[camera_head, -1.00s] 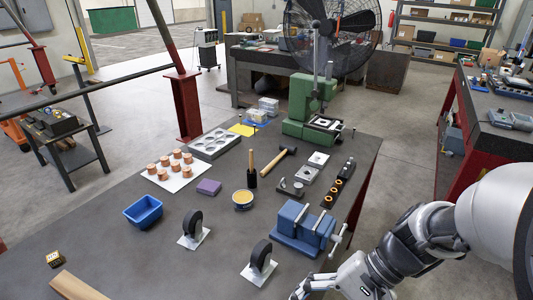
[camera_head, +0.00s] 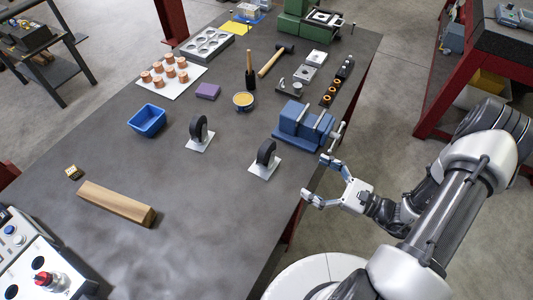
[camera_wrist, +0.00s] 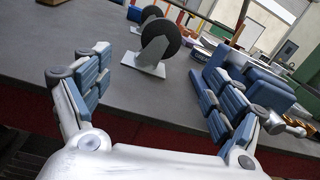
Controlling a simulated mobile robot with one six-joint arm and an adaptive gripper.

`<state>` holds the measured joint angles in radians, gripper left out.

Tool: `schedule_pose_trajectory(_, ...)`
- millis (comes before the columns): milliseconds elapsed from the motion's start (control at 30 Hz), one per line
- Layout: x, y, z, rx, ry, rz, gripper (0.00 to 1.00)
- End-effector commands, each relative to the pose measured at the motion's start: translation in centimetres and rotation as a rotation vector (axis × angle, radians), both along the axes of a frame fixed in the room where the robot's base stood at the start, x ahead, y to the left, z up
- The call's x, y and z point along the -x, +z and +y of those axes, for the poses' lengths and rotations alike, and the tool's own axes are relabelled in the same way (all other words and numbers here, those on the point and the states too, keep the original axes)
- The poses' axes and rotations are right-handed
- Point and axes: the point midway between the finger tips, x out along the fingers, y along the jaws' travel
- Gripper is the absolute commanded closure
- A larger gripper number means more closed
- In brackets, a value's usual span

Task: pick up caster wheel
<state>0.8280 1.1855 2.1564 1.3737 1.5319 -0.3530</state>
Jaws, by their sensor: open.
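Two caster wheels, each a black wheel on a white plate, stand on the dark grey table. The nearer caster wheel (camera_head: 265,158) is left of the blue vise; the other caster wheel (camera_head: 199,133) stands further left. In the wrist view the nearer caster wheel (camera_wrist: 158,46) shows ahead between my fingers, with the other caster wheel (camera_wrist: 149,15) behind it. My gripper (camera_head: 316,177) is open and empty at the table's right edge, apart from the nearer caster. Its spread fingers (camera_wrist: 158,95) frame the wrist view.
A blue vise (camera_head: 303,126) stands close to the right of the nearer caster. The table's near middle (camera_head: 210,220) is clear.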

Motion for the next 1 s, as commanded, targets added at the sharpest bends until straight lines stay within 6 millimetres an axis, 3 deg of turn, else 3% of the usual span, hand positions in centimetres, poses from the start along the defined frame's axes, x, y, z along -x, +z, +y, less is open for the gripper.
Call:
schedule_pose_trajectory(400,-5.0,-0.1,7.4,0.001,0.011,-0.002,0.14)
schedule_pose_trajectory(767,-7.1,0.2,9.9,0.001,0.007,-0.002,0.14)
schedule_pose_trajectory(1000,-9.2,0.5,12.7,0.002,0.009,-0.001,0.14)
